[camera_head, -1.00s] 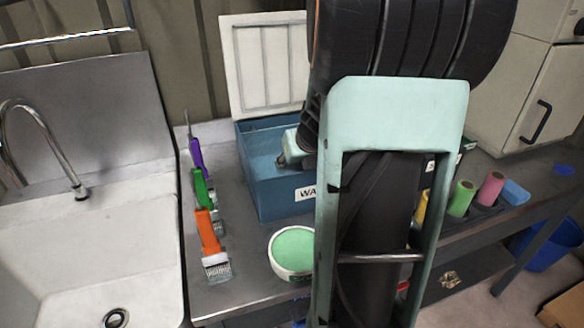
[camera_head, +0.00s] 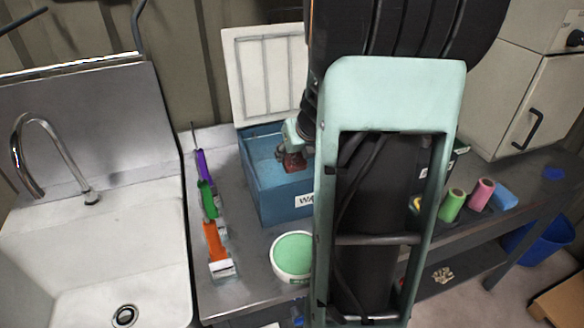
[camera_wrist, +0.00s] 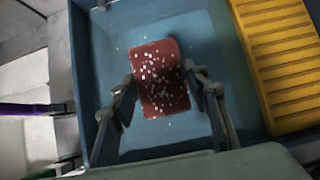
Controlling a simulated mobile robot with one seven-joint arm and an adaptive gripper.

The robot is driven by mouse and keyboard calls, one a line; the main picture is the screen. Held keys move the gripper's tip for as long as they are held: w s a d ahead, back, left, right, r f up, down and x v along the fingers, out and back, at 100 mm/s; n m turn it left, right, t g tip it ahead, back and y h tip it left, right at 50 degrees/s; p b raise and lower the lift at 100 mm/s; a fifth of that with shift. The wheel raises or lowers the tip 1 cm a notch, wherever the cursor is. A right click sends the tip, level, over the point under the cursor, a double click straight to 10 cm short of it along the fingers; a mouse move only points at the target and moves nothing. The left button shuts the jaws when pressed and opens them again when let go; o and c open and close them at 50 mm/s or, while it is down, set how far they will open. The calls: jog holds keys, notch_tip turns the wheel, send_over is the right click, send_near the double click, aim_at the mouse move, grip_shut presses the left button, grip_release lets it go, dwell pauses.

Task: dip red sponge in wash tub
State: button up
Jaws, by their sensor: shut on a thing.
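The wash tub (camera_head: 262,183) is a blue box with a label on its front, partly hidden by my arm in the head view. The red sponge (camera_wrist: 160,78) has pale speckles and sits between the two fingers of my gripper (camera_wrist: 166,92), which is shut on it. In the wrist view the sponge is over the inside of the blue tub (camera_wrist: 82,75), near the light blue bottom or liquid. In the head view the red sponge (camera_head: 293,163) shows at the tub's opening, below my gripper (camera_head: 291,150). I cannot tell whether it touches the liquid.
A white lid (camera_head: 265,72) stands open behind the tub. A yellow ribbed piece (camera_wrist: 277,55) lies along the tub's right side. Brushes, including an orange one (camera_head: 215,242), and a bowl with a green top (camera_head: 292,256) stand nearby. A sink (camera_head: 95,255) is at left.

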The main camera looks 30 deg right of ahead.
aim_at(294, 155)
jog(key=shift+r+p, duration=3.1)
jog(key=shift+r, duration=0.1)
notch_tip(294, 155, up, 2)
jog(key=shift+r+p, duration=0.1)
jog(key=shift+p, duration=0.95)
jog(key=shift+r+p, duration=0.3)
jog(key=shift+r, duration=0.6)
